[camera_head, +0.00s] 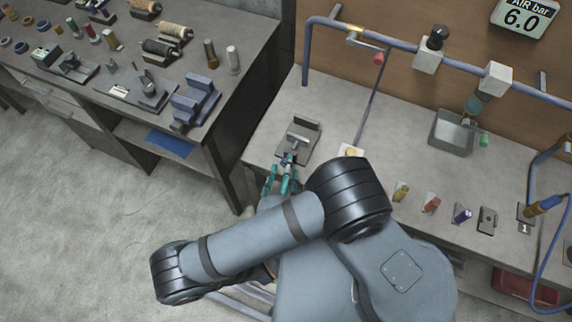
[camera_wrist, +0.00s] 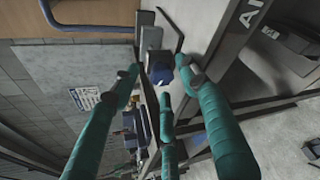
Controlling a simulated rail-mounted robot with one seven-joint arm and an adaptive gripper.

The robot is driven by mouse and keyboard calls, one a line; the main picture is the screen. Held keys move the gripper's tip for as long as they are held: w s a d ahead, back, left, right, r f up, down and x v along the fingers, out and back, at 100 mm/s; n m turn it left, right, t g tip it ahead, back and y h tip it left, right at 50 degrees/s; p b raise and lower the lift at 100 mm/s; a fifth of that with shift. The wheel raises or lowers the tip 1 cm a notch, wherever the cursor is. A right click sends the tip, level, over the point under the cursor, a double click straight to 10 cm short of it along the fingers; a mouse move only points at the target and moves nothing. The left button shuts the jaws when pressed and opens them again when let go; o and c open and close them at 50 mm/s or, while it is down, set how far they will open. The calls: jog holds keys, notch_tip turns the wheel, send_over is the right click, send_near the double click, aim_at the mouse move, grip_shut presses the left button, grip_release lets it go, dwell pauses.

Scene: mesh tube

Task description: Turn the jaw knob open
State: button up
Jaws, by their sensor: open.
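A small grey vise (camera_head: 303,137) with an upright jaw block sits near the left end of the right-hand workbench. Its dark blue jaw knob (camera_head: 289,159) faces the front edge. My gripper (camera_head: 281,173) has teal fingers that are spread at the front of the vise, close to the knob. In the wrist view, the dark knob (camera_wrist: 161,75) shows between the three open fingertips of my gripper (camera_wrist: 160,80), with the grey vise body (camera_wrist: 150,43) beyond it. I cannot tell whether any finger touches the knob.
The bench (camera_head: 400,160) carries a metal bin (camera_head: 453,132) and several small coloured items to the right. A blue pipe (camera_head: 400,52) runs above it. A second table (camera_head: 225,85) with spools and tools stands at left. A gap separates the two.

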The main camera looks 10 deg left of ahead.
jog(key=shift+w+f, duration=0.2)
jog(key=shift+w, duration=0.3)
jog(key=c, duration=1.1)
jog(key=shift+r+n+h, duration=0.1)
jog(key=shift+n+h, duration=0.2)
jog(key=n+h, duration=0.1)
jog(key=n+g+b, duration=0.1)
jog(key=n, duration=0.1)
jog(key=shift+w+a+h, duration=0.15)
jog(key=shift+h, duration=0.25)
jog(key=shift+a+r+n+g+h+b, duration=0.15)
jog(key=shift+n+g+h+b, duration=0.25)
jog(key=shift+n+h+b, duration=0.8)
